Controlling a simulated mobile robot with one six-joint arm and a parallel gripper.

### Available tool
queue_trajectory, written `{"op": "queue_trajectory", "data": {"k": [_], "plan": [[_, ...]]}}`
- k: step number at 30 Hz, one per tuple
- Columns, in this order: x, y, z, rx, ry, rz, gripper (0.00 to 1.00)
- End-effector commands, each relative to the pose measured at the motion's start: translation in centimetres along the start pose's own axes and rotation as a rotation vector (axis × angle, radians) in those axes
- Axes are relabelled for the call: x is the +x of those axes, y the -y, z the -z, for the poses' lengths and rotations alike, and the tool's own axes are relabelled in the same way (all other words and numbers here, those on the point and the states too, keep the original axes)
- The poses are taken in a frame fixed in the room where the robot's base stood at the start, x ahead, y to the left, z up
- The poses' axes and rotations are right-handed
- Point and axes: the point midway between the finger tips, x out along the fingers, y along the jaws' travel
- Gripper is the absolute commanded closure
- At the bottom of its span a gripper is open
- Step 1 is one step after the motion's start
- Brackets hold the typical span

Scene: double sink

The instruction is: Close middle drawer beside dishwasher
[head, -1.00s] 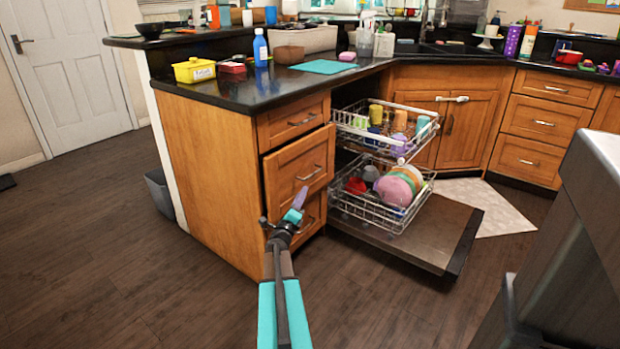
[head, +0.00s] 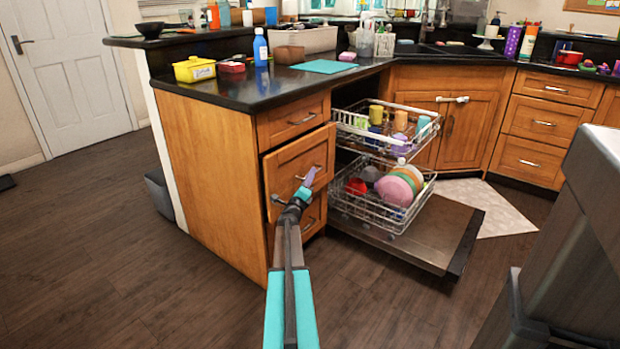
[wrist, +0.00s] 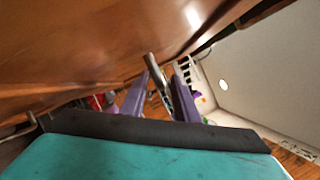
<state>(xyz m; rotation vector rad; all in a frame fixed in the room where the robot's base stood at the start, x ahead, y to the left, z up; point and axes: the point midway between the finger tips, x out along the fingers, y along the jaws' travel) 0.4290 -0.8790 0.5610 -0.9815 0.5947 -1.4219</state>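The middle drawer (head: 290,165) is a wooden front in the cabinet beside the open dishwasher. It stands out from the cabinet, with its front forward of the drawer above. Its metal handle (wrist: 154,66) shows in the wrist view. My gripper (head: 308,180) is at this drawer's front, over the handle area, and partly hides it in the head view. In the wrist view, my gripper's two purple fingers (wrist: 160,88) are apart, with the handle's bar appearing between them. I cannot tell whether either finger touches it.
The dishwasher door (head: 430,235) is down, right of the drawers. Its upper rack (head: 350,130) and lower rack (head: 375,210) are pulled out and loaded with dishes. The top drawer (head: 292,120) looks shut. Floor (head: 150,280) at the left is clear.

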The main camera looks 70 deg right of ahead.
Motion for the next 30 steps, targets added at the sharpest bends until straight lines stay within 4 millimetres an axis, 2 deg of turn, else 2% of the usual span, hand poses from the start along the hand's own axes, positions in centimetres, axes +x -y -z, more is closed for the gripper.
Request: {"op": "queue_trajectory", "data": {"k": [4, 14, 19, 20, 30], "plan": [[0.74, -0.03, 0.05, 0.000, -0.001, 0.000, 0.72], [0.85, 0.05, 0.04, 0.000, -0.001, 0.000, 0.72], [0.84, 0.05, 0.04, 0.000, -0.001, 0.001, 0.97], [0.84, 0.05, 0.04, 0.000, -0.001, 0.001, 1.00], [1.08, 0.09, 0.19, 0.000, -0.004, 0.003, 1.00]]}}
